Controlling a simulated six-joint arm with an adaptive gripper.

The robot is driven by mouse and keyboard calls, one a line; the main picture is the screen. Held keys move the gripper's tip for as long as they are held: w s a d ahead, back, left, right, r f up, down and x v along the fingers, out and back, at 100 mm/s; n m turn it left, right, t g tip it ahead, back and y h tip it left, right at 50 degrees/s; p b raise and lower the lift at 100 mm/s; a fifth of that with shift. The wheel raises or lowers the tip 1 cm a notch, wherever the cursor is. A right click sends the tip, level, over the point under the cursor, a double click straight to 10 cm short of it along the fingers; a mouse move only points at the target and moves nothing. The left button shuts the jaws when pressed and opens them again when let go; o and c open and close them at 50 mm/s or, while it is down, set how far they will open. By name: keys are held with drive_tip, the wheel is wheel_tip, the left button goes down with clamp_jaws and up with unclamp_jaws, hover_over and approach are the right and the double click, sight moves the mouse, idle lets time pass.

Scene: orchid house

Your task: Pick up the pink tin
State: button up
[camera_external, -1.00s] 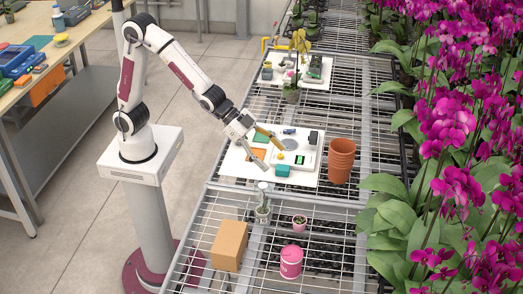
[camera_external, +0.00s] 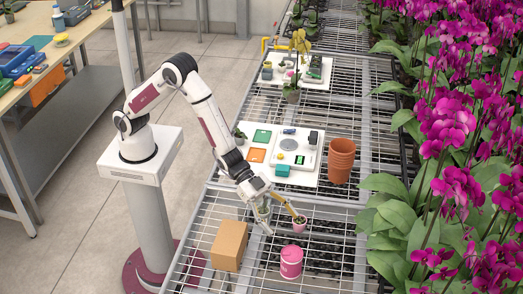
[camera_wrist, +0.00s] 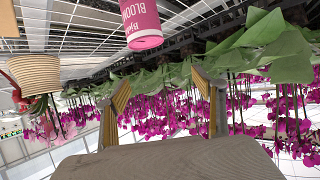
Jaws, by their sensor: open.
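A cardboard box (camera_external: 229,246) stands left of the tin. Terracotta pots (camera_external: 341,162) and a white board (camera_external: 236,168) with tools lie farther back. Orchids (camera_external: 455,190) fill the right side.

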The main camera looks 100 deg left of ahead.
drive_tip(key=shift+s+d+f+h, duration=0.1)
drive_tip(key=shift+d+f+h, duration=0.3)
drive_tip(key=shift+d+f, duration=0.45)
drive_tip(key=shift+f, duration=0.1)
approach(298, 270)
drive_tip(key=shift+s+a, duration=0.4)
drive_tip(key=shift+a, duration=0.05)
drive_tip(key=shift+x, duration=0.75)
drive_tip(key=shift+w+d, duration=0.1)
drive_tip(key=shift+x, duration=2.8)
drive_tip(key=c, duration=1.5)
